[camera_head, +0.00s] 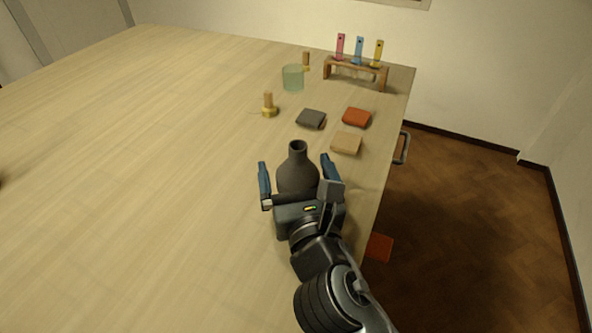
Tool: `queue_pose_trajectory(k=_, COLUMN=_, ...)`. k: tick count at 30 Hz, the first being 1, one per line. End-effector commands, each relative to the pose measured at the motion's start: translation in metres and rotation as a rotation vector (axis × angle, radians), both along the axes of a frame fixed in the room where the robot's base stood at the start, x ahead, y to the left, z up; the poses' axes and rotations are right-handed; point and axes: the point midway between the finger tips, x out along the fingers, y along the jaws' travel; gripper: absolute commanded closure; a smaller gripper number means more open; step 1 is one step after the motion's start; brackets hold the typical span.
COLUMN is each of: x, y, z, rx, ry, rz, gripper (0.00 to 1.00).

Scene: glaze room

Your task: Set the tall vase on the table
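The tall vase (297,175) is dark grey-brown, with a round body and a narrow neck. It appears upright, over the right part of the wooden table (150,150). My gripper (295,170) reaches in from the lower right, with its blue-faced fingers spread on either side of the vase body. A narrow gap shows between the left finger and the vase; the right finger is very close to it. The vase's base is hidden behind my gripper, so I cannot tell whether it touches the table.
Beyond the vase lie a dark square (311,119), a red square (357,117) and a tan square (346,143). A green glass (293,78), a brass-based peg (269,105) and a wooden rack (355,72) with coloured strips stand farther back.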

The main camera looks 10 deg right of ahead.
Motion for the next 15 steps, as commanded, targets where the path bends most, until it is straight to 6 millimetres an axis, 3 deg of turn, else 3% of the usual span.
queue_pose_trajectory(k=5, x=-0.018, y=0.0, z=0.0, rx=-0.002, ry=0.0, rz=0.002, gripper=0.0)
queue_pose_trajectory(k=15, x=-0.086, y=-0.004, z=-0.001, rx=-0.001, ry=0.001, rz=0.002, gripper=0.0)
